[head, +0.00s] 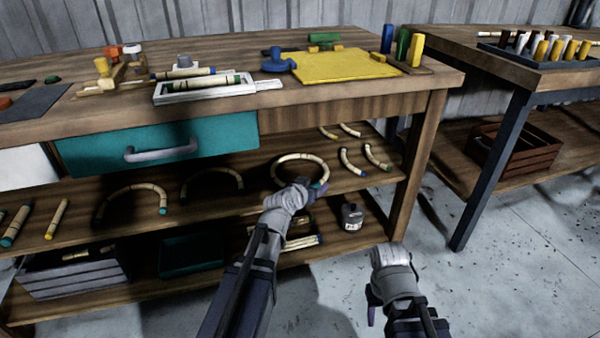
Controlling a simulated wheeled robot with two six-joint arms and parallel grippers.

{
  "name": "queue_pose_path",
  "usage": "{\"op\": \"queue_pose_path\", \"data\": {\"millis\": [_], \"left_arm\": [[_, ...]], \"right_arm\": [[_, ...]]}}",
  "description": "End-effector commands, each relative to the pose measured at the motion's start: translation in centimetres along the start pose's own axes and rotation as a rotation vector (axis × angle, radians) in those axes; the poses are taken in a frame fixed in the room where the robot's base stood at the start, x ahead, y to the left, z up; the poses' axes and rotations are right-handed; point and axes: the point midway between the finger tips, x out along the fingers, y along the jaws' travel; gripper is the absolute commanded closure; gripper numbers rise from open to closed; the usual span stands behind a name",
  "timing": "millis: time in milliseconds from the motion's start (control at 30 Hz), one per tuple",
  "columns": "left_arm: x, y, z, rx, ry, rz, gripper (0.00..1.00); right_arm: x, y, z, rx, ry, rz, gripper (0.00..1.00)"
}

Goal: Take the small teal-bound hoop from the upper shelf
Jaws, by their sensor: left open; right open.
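The small hoop (299,156), a closed pale rattan ring with dark bands, lies on the upper shelf (240,200) below the bench top. A teal binding shows at its near right side. My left gripper (308,190) is at the hoop's near edge, open, and covers part of that edge. Whether its fingers are around the rattan or touching it cannot be told. My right gripper (373,306) is open and empty, low in front of the bench, apart from the shelf.
Curved rattan pieces lie left of the hoop (212,170) and right of it (351,162). The bench leg (416,165) stands farther right. A teal drawer (160,145) is above the shelf. Floor at right is clear.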

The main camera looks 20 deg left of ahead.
Motion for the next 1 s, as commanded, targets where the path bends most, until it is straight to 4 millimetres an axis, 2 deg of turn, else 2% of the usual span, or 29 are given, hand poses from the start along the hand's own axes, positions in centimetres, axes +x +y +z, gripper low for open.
{"op": "queue_pose_path", "data": {"millis": [167,400,600,900,1000], "left_arm": [[0.4,-0.1,0.0,0.000,0.001,-0.001,0.31],[2.7,-0.1,0.1,0.000,0.001,-0.001,0.31],[3.1,-0.1,0.0,0.000,0.001,-0.001,0.31],[7.2,-0.1,0.1,0.001,0.000,0.000,0.31],[8.0,-0.1,0.1,0.000,0.000,0.000,0.31]], "right_arm": [[0.2,0.0,0.0,0.000,0.000,0.000,0.50],[1.1,-0.1,-0.1,0.000,0.001,0.000,0.50],[1.2,-0.1,-0.1,0.000,0.001,0.000,0.50],[2.9,-0.3,-0.2,0.000,0.002,0.000,0.50],[3.1,-0.3,-0.2,0.000,0.002,0.000,0.50]]}}
